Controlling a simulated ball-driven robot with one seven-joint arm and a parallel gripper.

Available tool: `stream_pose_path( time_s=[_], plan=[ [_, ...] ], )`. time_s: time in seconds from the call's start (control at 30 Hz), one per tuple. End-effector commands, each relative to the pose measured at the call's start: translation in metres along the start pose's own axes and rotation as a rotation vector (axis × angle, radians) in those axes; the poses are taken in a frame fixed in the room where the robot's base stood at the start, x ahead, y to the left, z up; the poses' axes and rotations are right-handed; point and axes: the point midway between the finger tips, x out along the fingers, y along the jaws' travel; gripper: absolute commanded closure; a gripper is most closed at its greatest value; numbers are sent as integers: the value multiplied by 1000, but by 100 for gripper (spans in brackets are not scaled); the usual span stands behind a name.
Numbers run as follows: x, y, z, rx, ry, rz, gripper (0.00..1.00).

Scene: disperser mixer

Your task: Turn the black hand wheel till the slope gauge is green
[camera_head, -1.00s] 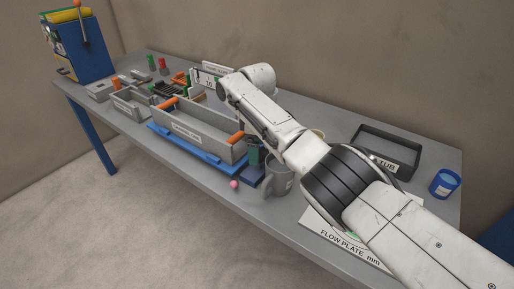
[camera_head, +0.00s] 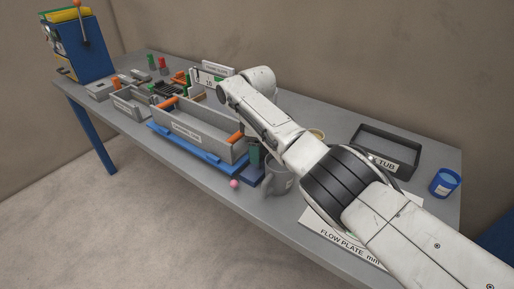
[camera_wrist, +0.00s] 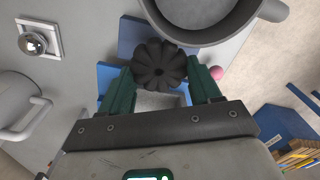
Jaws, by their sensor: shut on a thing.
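The black hand wheel (camera_wrist: 159,65) is lobed and shows from its face in the wrist view. My gripper (camera_wrist: 161,80) has one green finger on each side of the wheel and is shut on it. In the head view my gripper (camera_head: 256,156) is partly hidden by my arm, at the right end of the blue base (camera_head: 190,147), and the wheel cannot be made out there. A white upright plate marked 10 (camera_head: 207,80) stands behind the grey trough. I cannot tell whether it is the slope gauge, and no gauge colour can be read.
A grey mug (camera_head: 279,180) stands close beside my gripper; its rim shows in the wrist view (camera_wrist: 280,10). A small pink ball (camera_head: 234,184) lies near the front edge. A grey trough (camera_head: 190,132) with orange ends sits left. A dark tub (camera_head: 400,147) and blue cup (camera_head: 445,183) stand right.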

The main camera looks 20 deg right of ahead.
Motion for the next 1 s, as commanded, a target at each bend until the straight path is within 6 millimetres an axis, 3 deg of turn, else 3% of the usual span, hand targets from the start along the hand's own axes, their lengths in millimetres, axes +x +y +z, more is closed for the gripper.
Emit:
stream_pose_path(
  time_s=[0.47,1.0],
  plan=[
    [0,1,-1,126,2,-1,68],
    [1,3,0,612,1,-1,68]
  ],
)
